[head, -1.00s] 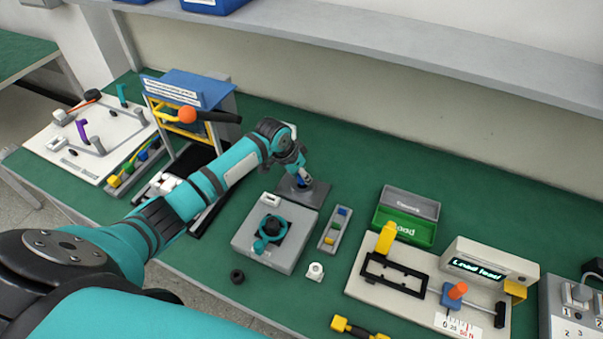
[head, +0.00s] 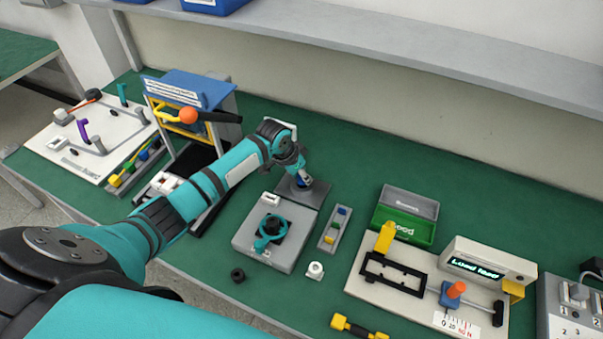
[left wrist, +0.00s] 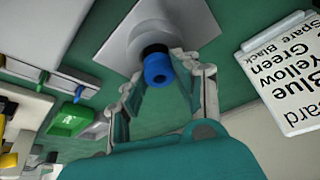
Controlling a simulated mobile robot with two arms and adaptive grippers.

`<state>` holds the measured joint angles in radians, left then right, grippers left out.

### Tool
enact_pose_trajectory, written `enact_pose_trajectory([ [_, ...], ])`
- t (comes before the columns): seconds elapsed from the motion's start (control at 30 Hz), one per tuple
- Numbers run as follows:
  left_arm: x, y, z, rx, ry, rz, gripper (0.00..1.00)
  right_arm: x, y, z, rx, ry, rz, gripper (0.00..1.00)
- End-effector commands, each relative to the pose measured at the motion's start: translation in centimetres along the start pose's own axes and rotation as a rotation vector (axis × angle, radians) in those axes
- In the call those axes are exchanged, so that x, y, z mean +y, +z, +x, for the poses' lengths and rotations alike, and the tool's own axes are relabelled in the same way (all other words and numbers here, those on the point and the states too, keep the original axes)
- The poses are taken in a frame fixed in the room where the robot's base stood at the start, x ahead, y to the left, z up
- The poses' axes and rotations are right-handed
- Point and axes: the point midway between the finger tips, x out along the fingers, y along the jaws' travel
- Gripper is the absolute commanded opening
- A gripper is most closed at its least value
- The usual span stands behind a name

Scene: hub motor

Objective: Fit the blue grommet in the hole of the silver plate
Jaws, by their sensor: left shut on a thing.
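The blue grommet (left wrist: 158,68) is between the fingertips of my left gripper (left wrist: 160,72) in the left wrist view. The gripper is shut on it. The silver plate (left wrist: 195,22) lies just beyond the grommet, with a dark ring between them. I cannot tell whether the grommet is in the hole, which is hidden behind it. In the head view, the silver plate (head: 318,190) is partly covered by my left gripper (head: 303,182), with a bit of blue at its tip. My right gripper is not in view.
A grey block (head: 247,240) with a teal and black part stands in front of the plate. A small tray (head: 328,244) of coloured pieces is beside it. A green bin (head: 400,228) and a test fixture (head: 365,282) are at right. Green table lies clear behind.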

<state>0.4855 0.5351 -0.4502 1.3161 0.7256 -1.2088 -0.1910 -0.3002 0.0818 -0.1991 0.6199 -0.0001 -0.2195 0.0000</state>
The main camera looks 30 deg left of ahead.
Motion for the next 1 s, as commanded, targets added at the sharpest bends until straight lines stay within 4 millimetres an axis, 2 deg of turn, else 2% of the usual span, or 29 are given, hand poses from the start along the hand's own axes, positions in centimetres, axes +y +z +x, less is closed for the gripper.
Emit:
enact_pose_trajectory([
  [0.93, 0.0, 0.4, 0.9, -0.001, 0.001, -0.001, 0.14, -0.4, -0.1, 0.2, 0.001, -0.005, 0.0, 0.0],
  [0.97, 0.0, 0.4, 0.9, -0.001, 0.0, 0.0, 0.33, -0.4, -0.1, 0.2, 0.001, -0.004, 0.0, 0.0],
  [1.0, 0.0, 0.4, 0.8, -0.001, 0.0, 0.0, 0.39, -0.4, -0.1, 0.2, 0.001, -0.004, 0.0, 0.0],
])
